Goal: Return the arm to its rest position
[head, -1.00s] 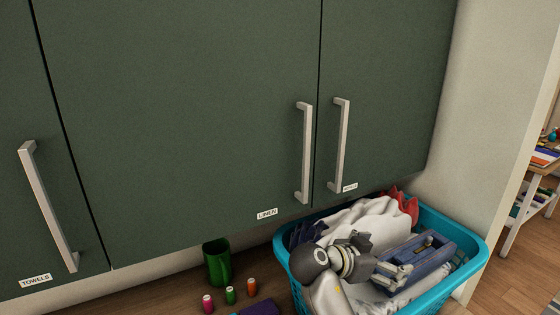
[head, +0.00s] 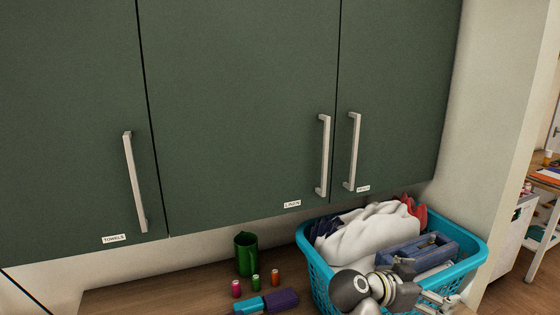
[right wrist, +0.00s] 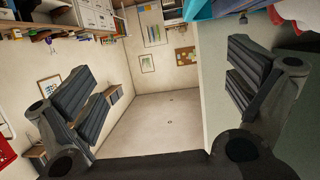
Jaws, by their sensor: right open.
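My right gripper (head: 438,300) is at the lower right of the head view, in front of the turquoise laundry basket's near side, partly cut by the bottom edge. In the right wrist view its two dark padded fingers (right wrist: 170,92) stand wide apart with nothing between them. My right arm covers part of the basket (head: 468,262). My left gripper is not in view.
The basket holds white cloth (head: 365,235), red cloth (head: 415,212) and a blue box-like item (head: 420,252). A green cup (head: 246,254), several thread spools (head: 255,282) and a blue-purple item (head: 280,300) are on the wooden counter. Closed green cabinets (head: 240,110) hang above.

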